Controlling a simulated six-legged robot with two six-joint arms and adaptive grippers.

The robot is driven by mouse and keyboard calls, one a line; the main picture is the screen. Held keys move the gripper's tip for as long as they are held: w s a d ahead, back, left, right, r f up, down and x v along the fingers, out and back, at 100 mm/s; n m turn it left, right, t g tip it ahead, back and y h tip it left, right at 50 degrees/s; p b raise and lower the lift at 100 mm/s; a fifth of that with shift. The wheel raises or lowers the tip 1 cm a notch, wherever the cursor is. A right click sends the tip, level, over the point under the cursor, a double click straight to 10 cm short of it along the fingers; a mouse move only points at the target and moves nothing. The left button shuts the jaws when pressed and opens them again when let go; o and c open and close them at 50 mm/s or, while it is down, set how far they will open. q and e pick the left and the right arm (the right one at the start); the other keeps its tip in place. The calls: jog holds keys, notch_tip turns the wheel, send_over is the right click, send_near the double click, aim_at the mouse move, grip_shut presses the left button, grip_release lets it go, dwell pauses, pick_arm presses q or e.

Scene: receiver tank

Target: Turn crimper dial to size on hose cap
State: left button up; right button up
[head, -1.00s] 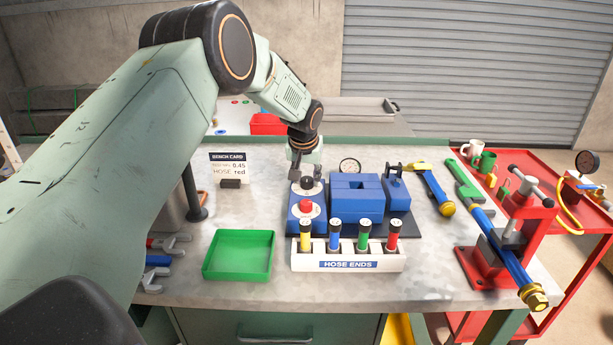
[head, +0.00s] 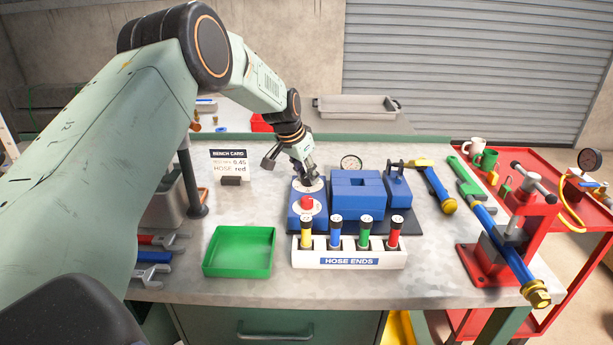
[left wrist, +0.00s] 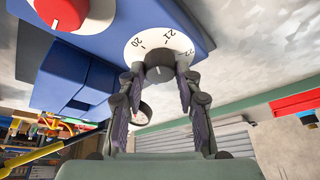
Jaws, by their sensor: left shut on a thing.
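The blue crimper (head: 357,205) stands on the bench with a white dial plate (head: 300,187) at its back left and a red knob (head: 306,203) in front. My left gripper (head: 309,180) reaches down to the rear dial. In the left wrist view, its fingers are shut on the black dial knob (left wrist: 159,70). The plate there (left wrist: 150,42) shows 20, 21 and a partly hidden 22. The hose ends rack (head: 348,262) holds yellow, blue, green and red hose ends; the red one (head: 394,234) is rightmost. Its cap marking is too small to read. My right gripper is out of view.
A bench card (head: 229,166) reads "HOSE red". An empty green tray (head: 239,251) lies left of the rack. A gauge (head: 351,163) stands behind the crimper. A red vise (head: 510,240) and a red cart (head: 565,170) are at right.

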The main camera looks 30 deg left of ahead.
pick_arm(q)
jog(key=m+b, duration=0.1)
jog(key=m+h, duration=0.1)
jog(key=shift+a+f+m+b, duration=0.1)
jog(key=shift+f+m+b, duration=0.1)
jog(key=shift+m+b, duration=0.15)
jog(key=shift+m+g+h+b, duration=0.4)
jog(key=shift+m+h+b, duration=0.2)
jog(key=shift+m, duration=0.85)
jog(key=o, duration=1.1)
jog(key=shift+w, duration=0.15)
jog(key=shift+o, duration=0.3)
jog(key=shift+r, duration=0.1)
jog(key=shift+a+r, duration=0.1)
jog(key=shift+r, duration=0.05)
